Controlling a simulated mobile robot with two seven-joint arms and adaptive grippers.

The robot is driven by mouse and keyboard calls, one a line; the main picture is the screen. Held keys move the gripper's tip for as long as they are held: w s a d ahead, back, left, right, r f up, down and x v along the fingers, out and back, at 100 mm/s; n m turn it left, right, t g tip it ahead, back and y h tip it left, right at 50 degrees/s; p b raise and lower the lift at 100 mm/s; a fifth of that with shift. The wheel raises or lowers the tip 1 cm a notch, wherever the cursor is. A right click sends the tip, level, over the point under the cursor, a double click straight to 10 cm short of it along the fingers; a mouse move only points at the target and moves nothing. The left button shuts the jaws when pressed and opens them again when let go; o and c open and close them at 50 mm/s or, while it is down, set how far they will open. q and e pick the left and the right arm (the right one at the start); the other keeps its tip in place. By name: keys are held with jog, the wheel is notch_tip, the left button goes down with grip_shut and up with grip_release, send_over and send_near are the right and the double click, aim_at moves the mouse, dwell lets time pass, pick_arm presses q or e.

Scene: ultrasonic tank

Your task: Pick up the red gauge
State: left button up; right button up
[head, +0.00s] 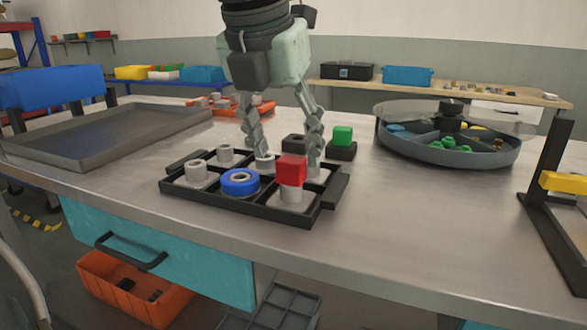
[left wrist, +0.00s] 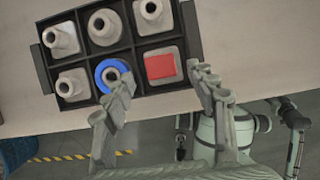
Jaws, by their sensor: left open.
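The red gauge (head: 291,169) is a red block on a grey post in the front right compartment of a black tray (head: 330,205). In the left wrist view the red gauge (left wrist: 160,66) lies between the fingertips of my left gripper (left wrist: 163,76). In the head view my left gripper (head: 286,163) points down over the tray, open, its fingers behind the red block and to either side of it. I cannot tell whether a finger touches anything. My right gripper is not in view.
A blue ring (head: 240,182) sits around a post just left of the red gauge. Grey posts fill the other compartments. A green block (head: 342,135) on a dark base stands behind right. A round divided tank (head: 450,154) stands right; a grey metal tray (head: 110,135) lies left.

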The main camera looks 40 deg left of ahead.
aim_at(291, 159)
pick_arm(q)
jog(key=x, duration=0.4)
jog(key=shift+w, duration=0.15)
jog(key=shift+c, duration=0.7)
jog(key=shift+r, duration=0.1)
jog(key=c, duration=1.1)
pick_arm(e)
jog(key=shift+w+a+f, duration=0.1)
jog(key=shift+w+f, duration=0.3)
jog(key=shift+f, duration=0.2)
